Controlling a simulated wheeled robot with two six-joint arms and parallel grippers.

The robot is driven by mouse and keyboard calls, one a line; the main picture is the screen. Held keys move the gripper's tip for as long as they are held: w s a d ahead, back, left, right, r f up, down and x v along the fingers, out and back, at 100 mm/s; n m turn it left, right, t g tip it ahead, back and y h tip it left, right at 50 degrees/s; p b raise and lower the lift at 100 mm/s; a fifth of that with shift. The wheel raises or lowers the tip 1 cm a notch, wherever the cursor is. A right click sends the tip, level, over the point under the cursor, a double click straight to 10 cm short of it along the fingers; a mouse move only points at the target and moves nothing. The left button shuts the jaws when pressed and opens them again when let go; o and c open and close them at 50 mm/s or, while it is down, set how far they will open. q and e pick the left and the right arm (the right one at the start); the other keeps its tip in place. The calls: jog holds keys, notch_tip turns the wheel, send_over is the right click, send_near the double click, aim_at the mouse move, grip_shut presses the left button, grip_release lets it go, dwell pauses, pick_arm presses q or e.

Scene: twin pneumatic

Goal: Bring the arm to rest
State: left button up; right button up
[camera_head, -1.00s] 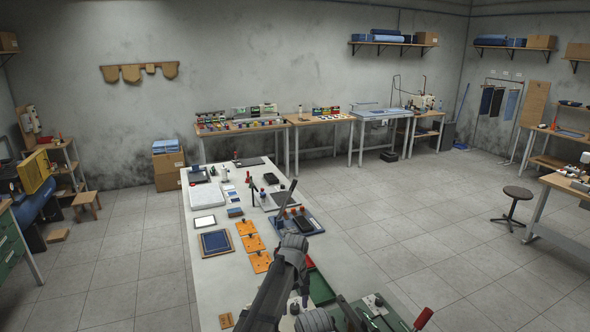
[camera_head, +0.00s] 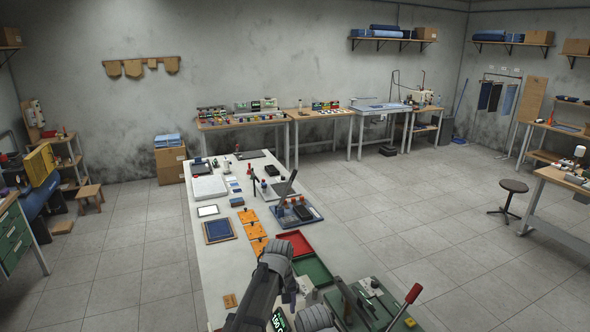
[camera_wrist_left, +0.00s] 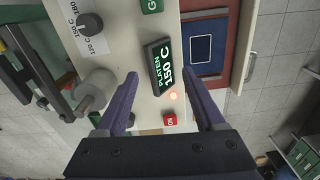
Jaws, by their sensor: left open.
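My left arm (camera_head: 262,292) bends over the near end of the long white bench in the head view. Its gripper is mostly hidden there behind the arm's own links. In the left wrist view, the two purple fingers of my left gripper (camera_wrist_left: 160,76) are spread apart with nothing between them. My right gripper is not in view.
A red button (camera_wrist_left: 170,119), a dial (camera_wrist_left: 90,24) and a grey cylinder (camera_wrist_left: 95,91) surround the display. A red tray (camera_head: 294,243), a green tray (camera_head: 312,271) and a red-handled press (camera_head: 412,294) lie near the arm. Orange plates (camera_head: 254,231) line the bench.

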pick_arm(q)
jog(key=s+a+m, duration=0.4)
jog(key=s+a, duration=0.9)
jog(key=s, duration=0.5)
jog(key=s+d+f+m+b, duration=0.1)
jog(key=s+d+f+b, duration=0.1)
jog(key=d+f+b, duration=0.3)
jog(key=s+d+f+m+y+b, duration=0.1)
jog(key=s+d+f+m+b, duration=0.1)
jog(key=d+f+b, duration=0.4)
notch_tip(320, 180, down, 5)
jog(key=s+b, duration=0.1)
jog(key=b, duration=0.4)
jog(key=shift+m, duration=0.3)
